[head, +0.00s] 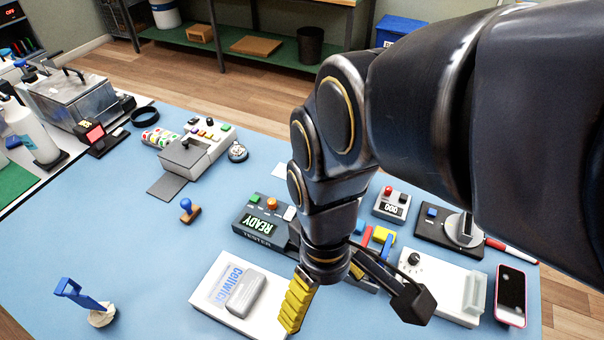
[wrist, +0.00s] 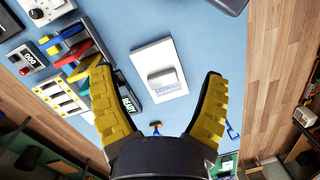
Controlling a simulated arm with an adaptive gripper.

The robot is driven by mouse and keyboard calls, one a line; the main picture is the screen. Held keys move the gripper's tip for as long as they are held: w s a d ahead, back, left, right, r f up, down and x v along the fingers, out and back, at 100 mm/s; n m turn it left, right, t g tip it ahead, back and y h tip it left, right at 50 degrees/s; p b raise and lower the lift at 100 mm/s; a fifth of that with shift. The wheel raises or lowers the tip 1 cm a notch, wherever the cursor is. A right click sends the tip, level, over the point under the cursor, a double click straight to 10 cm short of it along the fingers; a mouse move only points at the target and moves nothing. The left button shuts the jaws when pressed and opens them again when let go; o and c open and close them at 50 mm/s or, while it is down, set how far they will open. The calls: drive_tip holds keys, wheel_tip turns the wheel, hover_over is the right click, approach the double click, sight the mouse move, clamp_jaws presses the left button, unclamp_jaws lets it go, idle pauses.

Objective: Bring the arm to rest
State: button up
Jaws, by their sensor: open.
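My arm reaches in from the right of the head view. My gripper (head: 345,305) hangs over the blue table with its yellow-padded fingers spread. In the wrist view my gripper (wrist: 158,95) is open, with nothing between its fingers. Beyond the fingertips lies a white box (wrist: 157,70) with a grey rounded block on it. The same white box (head: 213,306) shows in the head view, left of and below my gripper. I cannot tell the exact height of the fingers above the table.
A tester (head: 257,222) reading READY stands just behind my gripper. A phone (head: 511,296) lies at the right edge. A blue-handled brush (head: 84,300) and a stamp (head: 188,210) are to the left. The blue table (head: 130,240) is bare at left middle.

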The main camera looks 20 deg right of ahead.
drive_tip(key=s+m, duration=0.2)
drive_tip(key=s+r+m, duration=0.1)
drive_tip(key=m, duration=0.1)
drive_tip(key=shift+s+d, duration=0.1)
drive_tip(key=shift+d, duration=0.25)
idle(0.8)
